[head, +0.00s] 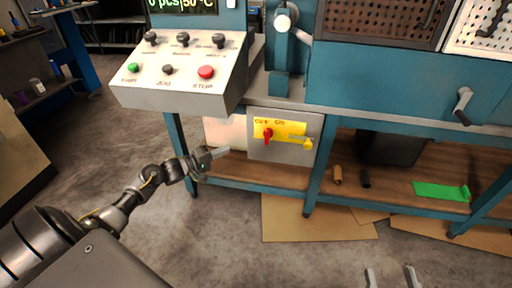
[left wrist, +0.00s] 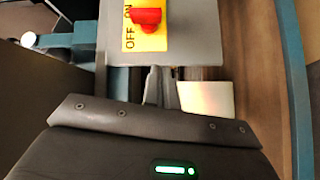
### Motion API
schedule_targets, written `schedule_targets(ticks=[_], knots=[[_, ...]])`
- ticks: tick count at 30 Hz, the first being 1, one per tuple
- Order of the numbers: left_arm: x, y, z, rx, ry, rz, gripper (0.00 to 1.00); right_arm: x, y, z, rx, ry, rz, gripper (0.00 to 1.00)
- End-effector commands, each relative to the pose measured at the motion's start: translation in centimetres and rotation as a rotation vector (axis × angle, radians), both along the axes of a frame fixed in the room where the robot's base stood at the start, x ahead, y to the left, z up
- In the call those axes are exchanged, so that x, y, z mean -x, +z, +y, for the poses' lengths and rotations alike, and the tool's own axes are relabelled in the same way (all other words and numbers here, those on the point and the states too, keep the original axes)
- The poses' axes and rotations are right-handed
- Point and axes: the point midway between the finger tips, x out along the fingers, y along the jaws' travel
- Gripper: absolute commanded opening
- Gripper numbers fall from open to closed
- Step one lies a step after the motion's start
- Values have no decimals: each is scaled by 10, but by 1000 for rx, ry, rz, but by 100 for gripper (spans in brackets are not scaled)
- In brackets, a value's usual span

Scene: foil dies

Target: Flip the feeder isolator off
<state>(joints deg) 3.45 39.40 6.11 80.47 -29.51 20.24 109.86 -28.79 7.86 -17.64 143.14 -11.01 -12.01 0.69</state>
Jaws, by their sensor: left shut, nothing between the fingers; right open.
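The feeder isolator is a grey box (head: 258,150) under the bench, with a yellow plate (head: 292,129) lettered OFF and ON and a red handle (head: 267,135). In the left wrist view the red handle (left wrist: 146,17) lies at the top, nearer the ON lettering than OFF; its exact angle is hard to tell. My left gripper (head: 221,153) is shut and empty, left of the box and a little lower than the handle. Its fingers (left wrist: 161,88) show below the box edge in the wrist view, apart from the handle. My right gripper (head: 390,277) is open and empty at the bottom edge.
A sloped control panel (head: 180,80) with knobs and a red stop button overhangs above my left gripper. A yellow fitting (head: 308,144) sits at the plate's right end. A bench leg (head: 315,170) stands right of the box. Cardboard (head: 310,222) lies on the floor.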

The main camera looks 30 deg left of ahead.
Motion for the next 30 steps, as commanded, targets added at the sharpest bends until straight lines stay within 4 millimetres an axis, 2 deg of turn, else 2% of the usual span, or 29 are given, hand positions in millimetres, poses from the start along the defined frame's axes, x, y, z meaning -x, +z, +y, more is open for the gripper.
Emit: schedule_targets(ticks=[3,7,20,26,30], knots=[[2,2,-5,126,-20,43,0,0,0,1,0,3,-1,59],[2,3,-5,197,-23,70,0,0,0,1,1,3,0,59],[1,2,-5,214,-20,78,0,0,0,1,-3,3,-5,59],[-18,1,-14,215,-21,75,0,3,12,2,-55,14,-98,59],[-44,0,-27,215,-21,75,0,4,25,-6,-120,-2,-211,59]])
